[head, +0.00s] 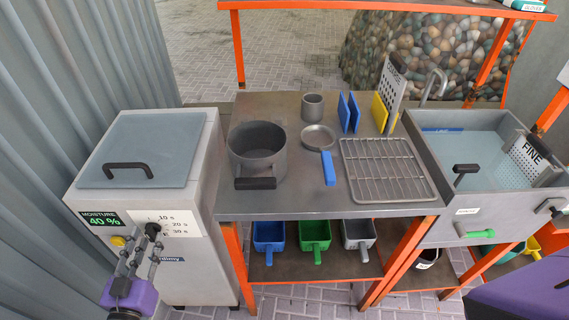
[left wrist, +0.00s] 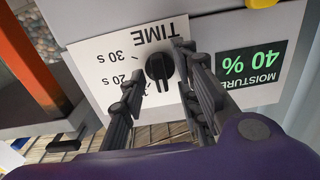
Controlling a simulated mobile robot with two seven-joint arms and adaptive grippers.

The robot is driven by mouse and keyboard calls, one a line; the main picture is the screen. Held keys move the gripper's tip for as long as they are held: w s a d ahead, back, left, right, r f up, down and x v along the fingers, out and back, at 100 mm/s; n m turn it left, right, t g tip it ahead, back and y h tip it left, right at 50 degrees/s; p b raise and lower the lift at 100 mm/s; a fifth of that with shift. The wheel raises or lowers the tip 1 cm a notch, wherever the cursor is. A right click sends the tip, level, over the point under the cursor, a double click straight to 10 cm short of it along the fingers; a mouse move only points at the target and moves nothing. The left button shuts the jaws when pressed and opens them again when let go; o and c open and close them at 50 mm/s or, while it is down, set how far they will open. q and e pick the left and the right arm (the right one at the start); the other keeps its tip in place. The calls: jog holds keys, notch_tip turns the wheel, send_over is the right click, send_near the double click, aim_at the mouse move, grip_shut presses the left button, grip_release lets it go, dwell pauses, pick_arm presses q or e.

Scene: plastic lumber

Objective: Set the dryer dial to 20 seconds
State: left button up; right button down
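The dryer (head: 205,240) is a grey box at the left with a flat lid. Its black dial (head: 153,229) is on a white time plate on the front, beside the marks 10 s, 20 s and 30 s. In the left wrist view the dial (left wrist: 160,68) appears upside down, with a narrow end pointing down, away from the 30 s mark; its exact setting is unclear. My left gripper (head: 146,246) is at the dial with its fingers apart, one on each side (left wrist: 160,64). Contact cannot be told. My right gripper is not in view.
A green moisture display (head: 101,220) reads 40 %, close to the left gripper, with a yellow button (head: 118,241) below it. The workbench (head: 285,195) to the right holds a pot (head: 257,148) and a wire rack (head: 388,170). A water basin (head: 465,205) stands further right.

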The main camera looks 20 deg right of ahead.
pick_arm(q)
jog(key=shift+w, duration=0.1)
grip_shut()
dwell(0.4)
jog(key=m, duration=0.3)
jog(key=shift+m, duration=0.4)
jog(key=m, duration=0.3)
jog(key=shift+m, duration=0.3)
jog(key=m, duration=0.4)
jog(key=shift+m, duration=0.3)
jog(key=shift+m+b, duration=0.5)
jog(key=shift+m, duration=1.3)
